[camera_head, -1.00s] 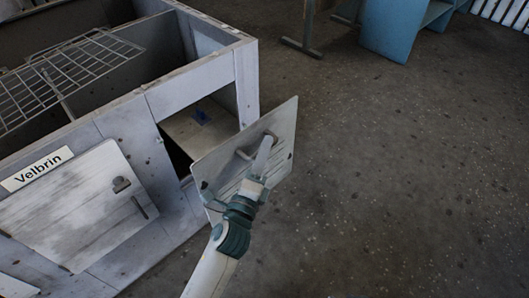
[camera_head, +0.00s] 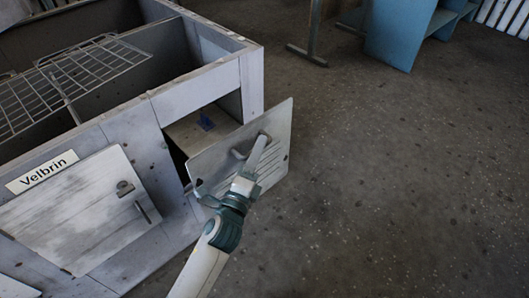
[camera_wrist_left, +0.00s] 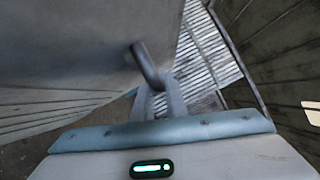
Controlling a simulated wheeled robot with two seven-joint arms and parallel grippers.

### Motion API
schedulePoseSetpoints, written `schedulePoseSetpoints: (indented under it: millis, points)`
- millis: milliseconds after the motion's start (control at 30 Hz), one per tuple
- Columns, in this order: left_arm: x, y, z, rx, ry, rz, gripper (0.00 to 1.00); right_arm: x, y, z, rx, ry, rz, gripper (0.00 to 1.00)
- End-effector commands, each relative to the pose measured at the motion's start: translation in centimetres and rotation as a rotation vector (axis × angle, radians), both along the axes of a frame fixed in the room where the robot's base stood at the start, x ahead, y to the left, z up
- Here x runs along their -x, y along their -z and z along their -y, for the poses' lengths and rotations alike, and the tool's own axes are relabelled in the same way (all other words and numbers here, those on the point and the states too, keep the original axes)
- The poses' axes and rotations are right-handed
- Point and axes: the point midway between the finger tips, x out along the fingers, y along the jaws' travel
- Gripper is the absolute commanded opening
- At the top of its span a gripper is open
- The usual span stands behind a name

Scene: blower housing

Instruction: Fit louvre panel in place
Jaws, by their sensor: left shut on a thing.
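The louvre panel (camera_head: 222,157) is a grey metal plate with slots and a bar handle. In the head view it stands tilted in front of the right part of the housing front, beside the open bay (camera_head: 205,120). My left gripper (camera_head: 256,150) is shut on the panel's handle. In the left wrist view the dark handle (camera_wrist_left: 147,66) runs down to the fingers (camera_wrist_left: 158,95), and the panel (camera_wrist_left: 70,50) with its slots fills the left side. The panel covers the lower right of the opening. My right gripper is not in view.
The blower housing (camera_head: 130,125) has a closed door (camera_head: 75,215) with a latch and handle, a "Velbrin" label (camera_head: 42,172) and a wire rack (camera_head: 75,80) on top. Floor to the right is clear; blue furniture (camera_head: 398,30) stands behind.

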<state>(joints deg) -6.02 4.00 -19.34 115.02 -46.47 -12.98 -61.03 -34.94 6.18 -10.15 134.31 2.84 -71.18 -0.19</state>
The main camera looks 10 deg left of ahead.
Motion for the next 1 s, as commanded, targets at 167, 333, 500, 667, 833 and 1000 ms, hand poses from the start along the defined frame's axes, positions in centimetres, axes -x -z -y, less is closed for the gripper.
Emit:
schedulePoseSetpoints:
  millis: [167, 333, 500, 667, 833, 1000]
  points:
    - [-1.1, -0.1, -1.4, -0.002, 0.000, 0.005, 0.00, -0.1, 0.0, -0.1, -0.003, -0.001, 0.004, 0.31]
    - [-2.1, 0.0, -2.7, -0.002, -0.001, 0.004, 0.00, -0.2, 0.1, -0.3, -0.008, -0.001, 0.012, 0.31]
    - [-3.1, 0.2, -4.0, -0.002, 0.001, 0.003, 0.00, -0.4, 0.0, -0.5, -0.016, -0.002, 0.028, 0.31]
    - [-4.1, 0.2, -5.2, 0.000, 0.000, 0.003, 0.00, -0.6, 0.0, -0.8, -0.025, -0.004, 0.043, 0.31]
    - [-5.1, 0.3, -6.5, -0.001, 0.000, 0.004, 0.00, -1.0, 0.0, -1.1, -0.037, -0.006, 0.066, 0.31]
    - [-6.1, 0.5, -7.8, -0.002, -0.001, 0.004, 0.00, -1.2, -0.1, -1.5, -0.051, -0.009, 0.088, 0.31]
